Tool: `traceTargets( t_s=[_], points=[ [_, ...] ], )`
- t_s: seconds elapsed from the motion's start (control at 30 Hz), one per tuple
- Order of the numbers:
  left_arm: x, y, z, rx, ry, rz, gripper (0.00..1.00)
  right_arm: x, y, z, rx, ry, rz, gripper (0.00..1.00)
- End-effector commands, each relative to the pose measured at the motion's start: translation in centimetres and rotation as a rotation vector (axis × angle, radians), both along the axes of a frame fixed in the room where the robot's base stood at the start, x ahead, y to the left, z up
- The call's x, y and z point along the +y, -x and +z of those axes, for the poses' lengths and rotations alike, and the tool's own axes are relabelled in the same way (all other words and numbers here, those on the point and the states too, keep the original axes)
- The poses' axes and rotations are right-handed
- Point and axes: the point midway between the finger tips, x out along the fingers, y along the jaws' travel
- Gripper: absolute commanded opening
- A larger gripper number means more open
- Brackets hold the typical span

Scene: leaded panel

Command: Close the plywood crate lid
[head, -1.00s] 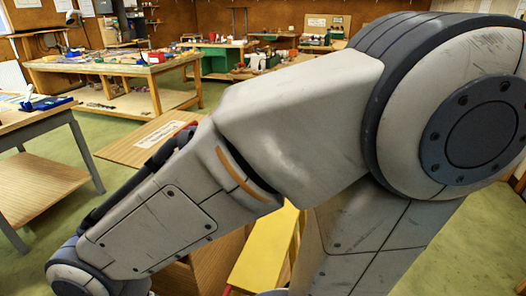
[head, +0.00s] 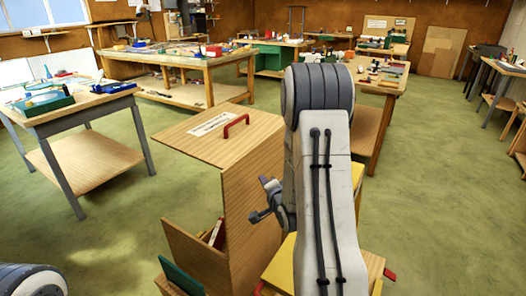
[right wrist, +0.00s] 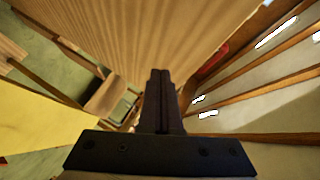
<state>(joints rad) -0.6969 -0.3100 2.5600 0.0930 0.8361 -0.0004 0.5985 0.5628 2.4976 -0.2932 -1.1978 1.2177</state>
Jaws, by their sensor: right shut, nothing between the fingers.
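A plywood panel (head: 190,138) with a white label and a red handle (head: 236,126) lies about level at the top of a plywood box-like body, in the head view's middle. It looks like the crate lid. The body's upright plywood side (head: 252,215) faces my right arm. My right gripper (head: 265,203) is beside that side, partly hidden by my arm; I cannot tell whether it touches. In the right wrist view my right gripper (right wrist: 161,75) is shut and empty below a plywood surface (right wrist: 130,35), with a red part (right wrist: 213,60) to the right. My left gripper is out of view.
A low bin (head: 190,250) with book-like items stands at the body's left. Yellow surfaces (head: 281,262) lie under my right arm. Workbenches stand at left (head: 60,120), behind (head: 190,65) and right of my arm (head: 385,85).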

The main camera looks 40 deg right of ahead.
Motion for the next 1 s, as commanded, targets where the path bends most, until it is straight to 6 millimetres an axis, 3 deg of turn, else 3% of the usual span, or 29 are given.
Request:
traceTargets(
  t_s=[0.03,0.2,0.43,0.9,1.0],
  points=[
    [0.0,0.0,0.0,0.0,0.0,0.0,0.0,-1.6,0.5,0.3,-0.089,-0.061,-0.047,0.0],
    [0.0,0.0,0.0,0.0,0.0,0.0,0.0,-4.5,2.0,2.0,-0.336,-0.211,-0.119,0.0],
    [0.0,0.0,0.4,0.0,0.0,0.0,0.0,-5.6,2.0,3.1,-0.439,-0.269,-0.132,0.0],
    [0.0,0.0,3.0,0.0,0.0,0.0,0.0,-9.0,-6.5,3.5,-0.437,-0.267,-0.131,0.0],
    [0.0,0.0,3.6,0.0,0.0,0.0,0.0,-8.4,-8.1,3.6,-0.435,-0.269,-0.128,0.0]
  ],
)
